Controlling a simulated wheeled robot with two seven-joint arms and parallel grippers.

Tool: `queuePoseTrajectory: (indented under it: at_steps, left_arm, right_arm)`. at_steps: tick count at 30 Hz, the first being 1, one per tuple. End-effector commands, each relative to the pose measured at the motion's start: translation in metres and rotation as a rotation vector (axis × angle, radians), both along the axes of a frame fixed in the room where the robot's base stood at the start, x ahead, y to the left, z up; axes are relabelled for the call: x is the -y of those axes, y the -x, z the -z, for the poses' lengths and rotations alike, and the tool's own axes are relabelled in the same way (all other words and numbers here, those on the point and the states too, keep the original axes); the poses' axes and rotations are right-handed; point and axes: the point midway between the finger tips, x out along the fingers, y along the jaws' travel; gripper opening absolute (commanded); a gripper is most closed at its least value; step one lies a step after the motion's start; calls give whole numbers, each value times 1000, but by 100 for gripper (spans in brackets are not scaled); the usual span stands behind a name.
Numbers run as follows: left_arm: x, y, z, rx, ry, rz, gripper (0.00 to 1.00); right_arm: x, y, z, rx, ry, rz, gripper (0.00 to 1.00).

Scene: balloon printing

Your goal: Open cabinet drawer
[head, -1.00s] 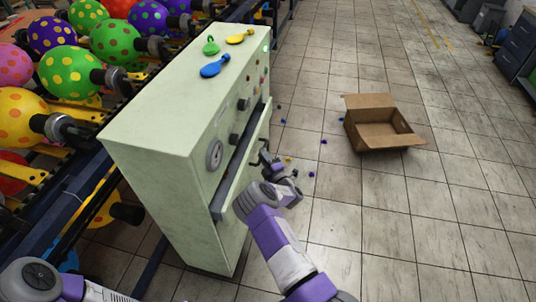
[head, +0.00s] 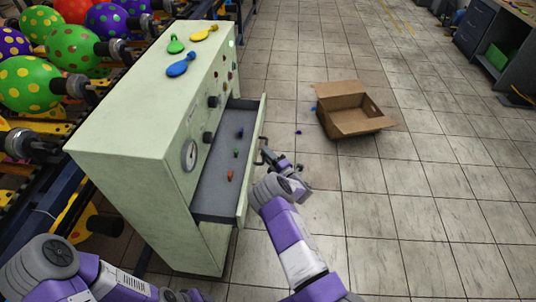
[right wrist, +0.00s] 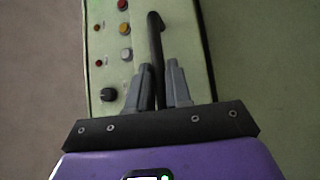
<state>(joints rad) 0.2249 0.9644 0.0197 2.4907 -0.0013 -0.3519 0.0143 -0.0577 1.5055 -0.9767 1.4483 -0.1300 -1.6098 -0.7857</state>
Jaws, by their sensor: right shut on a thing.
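The pale green cabinet (head: 135,120) stands at the left centre of the head view. Its drawer (head: 210,192) is pulled out to the right, and its grey inside shows. My right gripper (head: 266,157) is at the dark handle on the drawer's front. In the right wrist view the two grey fingers (right wrist: 162,85) are shut around the dark bar handle (right wrist: 154,40). My left arm shows at the lower left of the head view, but its gripper fingers are not visible.
Small blue, green and orange pieces lie in the drawer. Blue, green and yellow balloons (head: 181,65) lie on the cabinet top. A machine with dotted balloons (head: 30,84) stands at left.

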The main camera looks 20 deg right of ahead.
Motion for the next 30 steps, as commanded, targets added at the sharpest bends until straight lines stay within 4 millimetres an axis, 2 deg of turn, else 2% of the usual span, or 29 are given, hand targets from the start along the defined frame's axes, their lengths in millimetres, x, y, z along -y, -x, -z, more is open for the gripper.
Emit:
queuePoseTrajectory:
  at_steps: [2, 3, 7, 17, 30]
  left_arm:
    - [0, 0, 0, 0, 0, 0, 43]
    - [0, 0, 0, 0, 0, 0, 43]
    - [0, 0, 0, 0, 0, 0, 43]
    - [0, 0, -2, 0, 0, 0, 43]
    - [0, 0, -20, 0, 0, 0, 43]
  right_arm:
    - [0, 1, 0, 0, 0, -2, 0]
    - [0, 0, 0, 0, 0, -2, 20]
    - [0, 1, 0, 0, 0, -1, 40]
    - [2, 4, 0, -2, 0, 2, 40]
    - [17, 65, 8, -2, -1, 2, 40]
